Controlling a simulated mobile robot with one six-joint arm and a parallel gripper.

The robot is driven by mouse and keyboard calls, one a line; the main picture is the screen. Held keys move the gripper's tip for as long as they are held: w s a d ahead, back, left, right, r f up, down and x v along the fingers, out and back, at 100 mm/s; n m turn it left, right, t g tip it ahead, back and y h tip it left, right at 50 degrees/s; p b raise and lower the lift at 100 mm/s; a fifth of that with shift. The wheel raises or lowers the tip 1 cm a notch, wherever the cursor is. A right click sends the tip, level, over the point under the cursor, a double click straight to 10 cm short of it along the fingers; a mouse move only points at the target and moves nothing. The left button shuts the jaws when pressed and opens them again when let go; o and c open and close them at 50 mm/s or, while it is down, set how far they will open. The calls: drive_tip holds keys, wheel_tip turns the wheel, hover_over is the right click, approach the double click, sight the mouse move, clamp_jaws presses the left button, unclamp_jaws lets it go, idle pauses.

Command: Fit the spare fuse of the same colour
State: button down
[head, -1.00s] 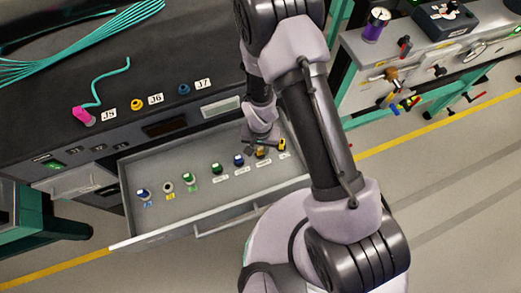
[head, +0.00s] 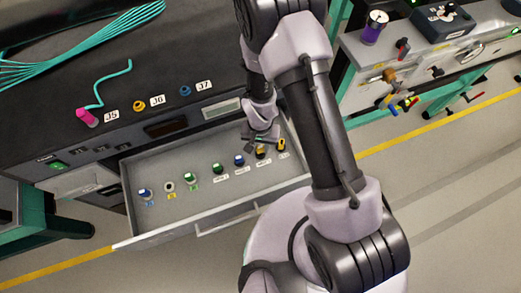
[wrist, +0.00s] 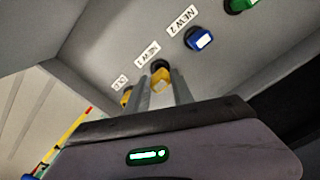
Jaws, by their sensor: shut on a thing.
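My gripper (head: 262,137) reaches down into the open drawer. In the wrist view my gripper (wrist: 160,84) has its two fingers on either side of a yellow fuse (wrist: 162,75) by the NEW 1 label, shut on it. This yellow fuse also shows in the head view (head: 261,153), partly hidden by the fingers. A second yellow fuse (head: 281,145) sits to its right by the OLD label (wrist: 120,82). A blue fuse (head: 239,160) by NEW 2 and a green fuse (head: 218,169) stand to the left.
Above are a pink plug with teal cable (head: 87,117) at J5, yellow J6 (head: 139,106) and blue J7 (head: 185,91).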

sight(260, 147)
drive_tip(key=shift+r+p, duration=1.75)
drive_tip(key=shift+r, duration=1)
